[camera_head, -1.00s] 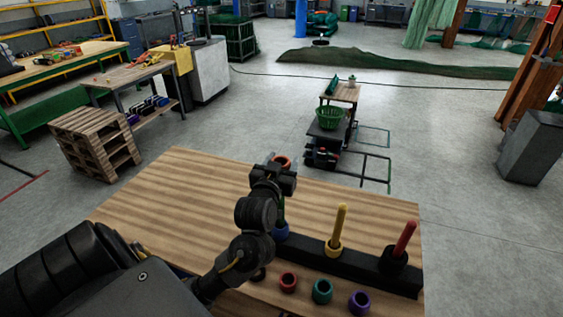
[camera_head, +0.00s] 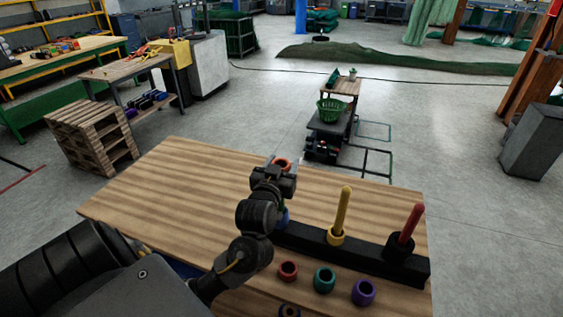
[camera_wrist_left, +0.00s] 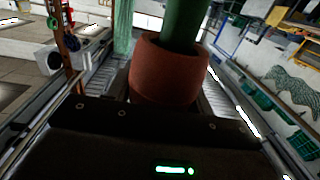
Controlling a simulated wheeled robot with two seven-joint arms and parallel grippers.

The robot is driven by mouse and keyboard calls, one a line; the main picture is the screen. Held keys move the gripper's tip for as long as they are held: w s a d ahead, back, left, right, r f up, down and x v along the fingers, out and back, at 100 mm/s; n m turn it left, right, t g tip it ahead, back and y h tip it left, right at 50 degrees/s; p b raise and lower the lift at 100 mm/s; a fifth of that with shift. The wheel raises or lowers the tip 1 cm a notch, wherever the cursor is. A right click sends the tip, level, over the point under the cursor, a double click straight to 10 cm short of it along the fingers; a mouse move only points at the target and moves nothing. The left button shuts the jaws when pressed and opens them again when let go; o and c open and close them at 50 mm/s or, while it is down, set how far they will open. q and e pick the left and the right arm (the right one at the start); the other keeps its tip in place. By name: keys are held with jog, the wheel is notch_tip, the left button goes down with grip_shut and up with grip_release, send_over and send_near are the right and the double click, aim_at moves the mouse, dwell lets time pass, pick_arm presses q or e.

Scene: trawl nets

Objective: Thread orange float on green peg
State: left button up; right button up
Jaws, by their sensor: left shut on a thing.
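The orange float (camera_head: 283,163) is held in my left gripper (camera_head: 281,172), above the left end of the black peg rack (camera_head: 365,259). In the left wrist view, the orange float (camera_wrist_left: 168,68) fills the space between the fingers, which are shut on it. The green peg (camera_wrist_left: 187,22) meets the float's opening there; I cannot tell how far it is inside. In the head view my gripper and wrist hide the green peg. A blue float (camera_head: 285,217) around that peg's base shows partly. My right gripper is not in view.
On the rack stand a yellow peg (camera_head: 343,212) with a yellow float and a red peg (camera_head: 412,222) with a black float. Loose red (camera_head: 288,271), teal (camera_head: 324,280) and purple (camera_head: 363,292) floats lie in front. The wooden tabletop (camera_head: 170,200) is clear at left.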

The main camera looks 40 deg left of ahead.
pick_arm(q)
jog(key=shift+f, duration=0.35)
jog(key=o, duration=1.1)
jog(key=shift+c, duration=0.2)
jog(key=p+v, duration=0.1)
jog(key=v, duration=1)
